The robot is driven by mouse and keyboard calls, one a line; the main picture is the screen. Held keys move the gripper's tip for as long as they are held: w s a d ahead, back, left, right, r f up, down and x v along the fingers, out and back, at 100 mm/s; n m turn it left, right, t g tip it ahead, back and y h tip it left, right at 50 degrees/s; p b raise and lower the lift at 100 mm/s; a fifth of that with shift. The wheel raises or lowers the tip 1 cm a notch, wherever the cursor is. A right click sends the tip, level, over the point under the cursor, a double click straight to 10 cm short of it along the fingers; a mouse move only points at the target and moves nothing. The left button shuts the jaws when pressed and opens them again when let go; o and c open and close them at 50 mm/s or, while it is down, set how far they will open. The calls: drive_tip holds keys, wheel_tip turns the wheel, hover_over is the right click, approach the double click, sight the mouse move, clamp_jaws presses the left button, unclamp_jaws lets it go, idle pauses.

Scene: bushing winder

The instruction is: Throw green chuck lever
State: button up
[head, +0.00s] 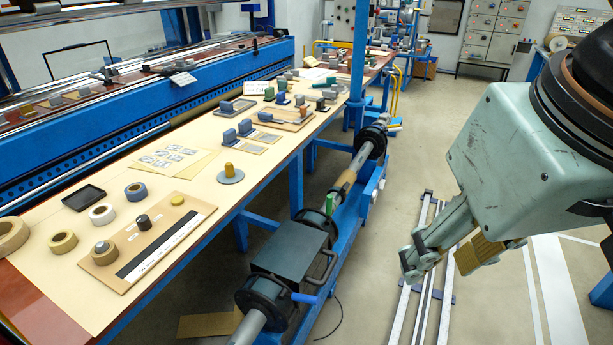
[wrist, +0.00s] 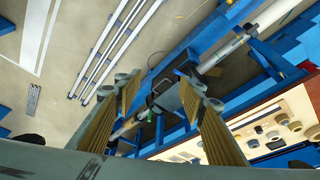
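The green chuck lever (head: 331,203) is a small upright green piece beside a dark chuck on the winder's shaft, in the middle of the head view. In the wrist view it is a small green spot (wrist: 156,113) seen between my fingers. My gripper (head: 440,262) is at the right of the head view, above the floor and well apart from the lever. In the wrist view my gripper (wrist: 165,92) has its two tan-padded fingers spread with nothing between them. The winder's dark box (head: 291,262) stands nearer the camera than the lever.
A blue-handled lever (head: 304,298) sits on the near chuck. The long table (head: 240,195) at left carries tape rolls, blocks and cards. Floor rails (head: 425,285) run below my gripper. Open floor lies between the winder and my arm. A blue post (head: 359,60) rises behind.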

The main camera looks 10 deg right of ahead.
drive_tip(key=shift+c, duration=1.3)
drive_tip(key=w+r+n+g+p, duration=0.1)
drive_tip(key=w+r+n, duration=0.25)
drive_tip(key=w, duration=1.45)
drive_tip(key=n+g+p, duration=0.3)
drive_tip(key=n+p, duration=0.2)
drive_tip(key=n, duration=0.5)
hover_over(329, 204)
wheel_tip(329, 204, down, 34)
drive_tip(key=shift+w+d+f, duration=0.2)
drive_tip(key=shift+w+f, duration=0.4)
drive_tip(key=shift+f, duration=0.25)
drive_tip(key=shift+f+b, duration=1.5)
drive_tip(key=shift+f, duration=5.4)
